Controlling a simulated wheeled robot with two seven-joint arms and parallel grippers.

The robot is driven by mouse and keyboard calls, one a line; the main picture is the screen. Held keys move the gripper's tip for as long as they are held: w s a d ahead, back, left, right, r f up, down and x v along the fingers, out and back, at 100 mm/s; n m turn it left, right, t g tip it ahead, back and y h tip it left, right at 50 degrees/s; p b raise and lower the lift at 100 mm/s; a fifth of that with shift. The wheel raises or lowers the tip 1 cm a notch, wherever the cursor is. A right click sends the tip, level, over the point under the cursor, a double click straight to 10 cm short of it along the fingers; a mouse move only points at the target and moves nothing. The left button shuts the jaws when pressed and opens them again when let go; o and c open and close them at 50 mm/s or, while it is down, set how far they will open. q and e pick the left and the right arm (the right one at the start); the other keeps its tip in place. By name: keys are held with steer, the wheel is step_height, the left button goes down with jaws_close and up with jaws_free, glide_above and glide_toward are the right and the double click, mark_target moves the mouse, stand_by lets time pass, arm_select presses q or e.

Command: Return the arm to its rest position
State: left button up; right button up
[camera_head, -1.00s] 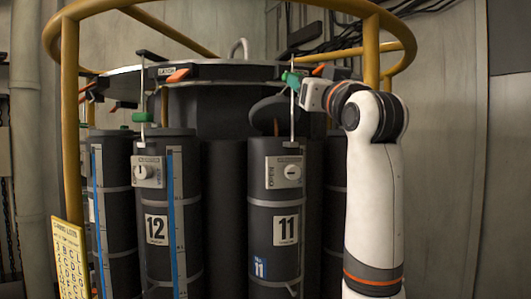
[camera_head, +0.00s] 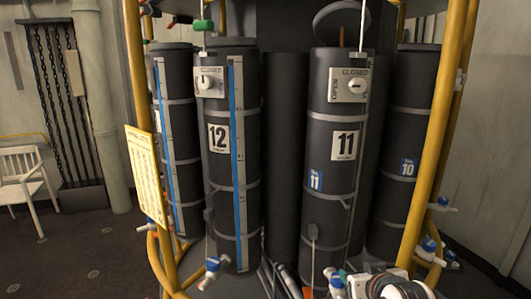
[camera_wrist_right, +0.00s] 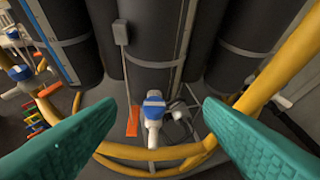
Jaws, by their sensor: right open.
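My right gripper (camera_wrist_right: 165,108) has its two teal fingers spread wide apart with nothing between them. In the wrist view a valve with a blue cap (camera_wrist_right: 153,104) shows beyond the gap between the fingers. In the head view only the wrist end of my right arm (camera_head: 392,287) shows, low at the bottom edge, below the dark canister 11 (camera_head: 322,205). The fingers are mostly cut off or too small to tell there. My left gripper is in neither view.
Canister 12 (camera_head: 222,175) stands left of canister 11, and canister 10 (camera_head: 390,205) to the right. Yellow frame posts (camera_head: 436,130) and a low yellow rail with valves (camera_wrist_right: 150,153) surround them. A white chair (camera_head: 22,178) stands far left, with open floor nearby.

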steer(key=s+f+g, duration=0.4)
steer(key=s+f, duration=0.6)
steer(key=s, duration=0.5)
steer(key=s+f+g, duration=0.4)
steer(key=s+f, duration=0.5)
steer(key=s, duration=0.6)
step_height(320, 180, down, 30)
steer(key=s+n+g+b, duration=0.1)
steer(key=s+b, duration=0.1)
steer(key=b, duration=0.2)
steer(key=s+d+f+g+b, duration=0.1)
steer(key=s+d+f+b, duration=0.1)
steer(key=s+f, duration=1.4)
step_height(320, 180, down, 3)
steer(key=shift+s+d+f+g+b, duration=0.2)
steer(key=shift+g+b, duration=0.1)
steer(key=shift+b, duration=0.15)
steer(key=shift+c, duration=0.5)
